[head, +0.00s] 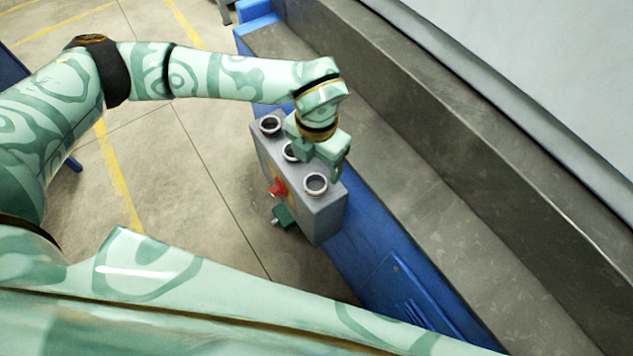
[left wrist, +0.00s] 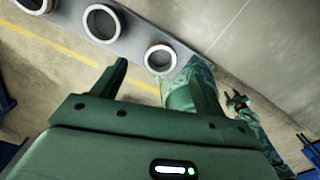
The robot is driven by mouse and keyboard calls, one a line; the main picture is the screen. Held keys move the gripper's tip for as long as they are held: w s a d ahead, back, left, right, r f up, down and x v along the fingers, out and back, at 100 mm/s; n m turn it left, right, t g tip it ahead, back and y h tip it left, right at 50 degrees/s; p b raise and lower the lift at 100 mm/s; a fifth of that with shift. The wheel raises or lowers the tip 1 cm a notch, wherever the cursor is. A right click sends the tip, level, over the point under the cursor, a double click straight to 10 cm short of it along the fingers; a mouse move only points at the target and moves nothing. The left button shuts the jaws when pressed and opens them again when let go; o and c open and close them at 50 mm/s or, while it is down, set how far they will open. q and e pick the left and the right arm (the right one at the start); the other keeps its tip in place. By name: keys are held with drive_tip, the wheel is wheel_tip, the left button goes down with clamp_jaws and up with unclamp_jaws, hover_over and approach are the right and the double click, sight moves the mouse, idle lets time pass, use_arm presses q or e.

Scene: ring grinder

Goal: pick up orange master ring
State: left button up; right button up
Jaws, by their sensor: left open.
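A grey box (head: 325,216) carries three round ring seats in a row on its top. In the head view, the near seat (head: 315,184) is clear, the middle one (head: 291,151) is partly behind my left gripper, and the far one (head: 270,124) shows. My left gripper (head: 320,164) is open and empty above the box, between the middle and near seats. In the left wrist view, a pale ring (left wrist: 160,58) with a faint reddish edge lies just beyond the fingers. I cannot tell which ring is the orange master ring.
The box stands against a blue machine base (head: 385,275) with a grey ledge (head: 420,210) behind. Open concrete floor (head: 205,165) with yellow lines lies to the left.

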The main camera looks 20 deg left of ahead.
sight(316, 187)
use_arm(q)
drive_tip(key=shift+f, duration=0.75)
drive_tip(key=shift+s+f, duration=0.1)
drive_tip(key=shift+f, duration=0.2)
drive_tip(key=f+b, duration=0.1)
drive_tip(key=f, duration=0.1)
drive_tip(key=f+b, duration=0.1)
drive_tip(key=f, duration=0.1)
drive_tip(key=shift+s+f, duration=0.2)
drive_tip(key=shift+f, duration=0.15)
drive_tip(key=shift+r, duration=0.1)
use_arm(e)
drive_tip(key=shift+w+f, duration=0.15)
drive_tip(key=shift+f, duration=0.35)
drive_tip(key=shift+w+f, duration=0.15)
drive_tip(key=shift+f, duration=0.35)
use_arm(q)
drive_tip(key=c, duration=1.1)
use_arm(e)
drive_tip(key=shift+s+a, duration=0.1)
